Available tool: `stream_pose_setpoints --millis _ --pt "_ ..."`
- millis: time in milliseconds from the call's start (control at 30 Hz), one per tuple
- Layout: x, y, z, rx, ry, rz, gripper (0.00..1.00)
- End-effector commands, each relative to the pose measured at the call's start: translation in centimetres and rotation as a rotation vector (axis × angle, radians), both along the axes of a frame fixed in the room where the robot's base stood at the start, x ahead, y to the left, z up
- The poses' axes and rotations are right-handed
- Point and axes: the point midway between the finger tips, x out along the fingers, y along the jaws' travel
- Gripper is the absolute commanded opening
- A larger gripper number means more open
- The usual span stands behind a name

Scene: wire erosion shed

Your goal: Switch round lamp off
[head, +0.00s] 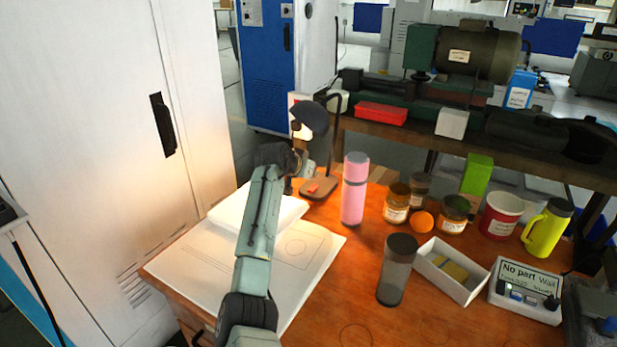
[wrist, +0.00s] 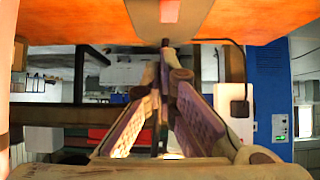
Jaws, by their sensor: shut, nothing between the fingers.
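The round lamp has a dark shade (head: 309,117) on a thin bent stem above a brown base (head: 322,190) at the table's back edge. A bright glow shows under the shade, so the lamp is lit. A small red switch (head: 312,187) sits on the base. My gripper (head: 307,165) is beside the lamp, below the shade and close to the base; my arm partly hides this area. In the wrist view, which looks upside down, my shut, empty fingers (wrist: 165,45) point at the lamp base (wrist: 198,18), with a pale orange patch, perhaps the switch, on it.
A pink bottle (head: 354,188) stands right of the lamp. Jars, an orange ball (head: 421,222), a grey tumbler (head: 397,270) and a white box (head: 440,285) fill the right. Papers (head: 200,262) lie left, beside the white cabinet (head: 90,130).

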Motion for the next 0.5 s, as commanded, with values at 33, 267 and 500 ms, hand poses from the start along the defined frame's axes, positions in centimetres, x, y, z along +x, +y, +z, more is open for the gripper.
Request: stream_pose_setpoints --millis 33,267,500 --pt "-0.9 0.9 0.0 -0.002 -0.006 0.004 0.0" --pt "-4.4 2.9 3.3 -0.002 -0.009 0.003 0.0" --pt "-6.3 3.9 5.1 -0.002 -0.006 0.003 0.0"
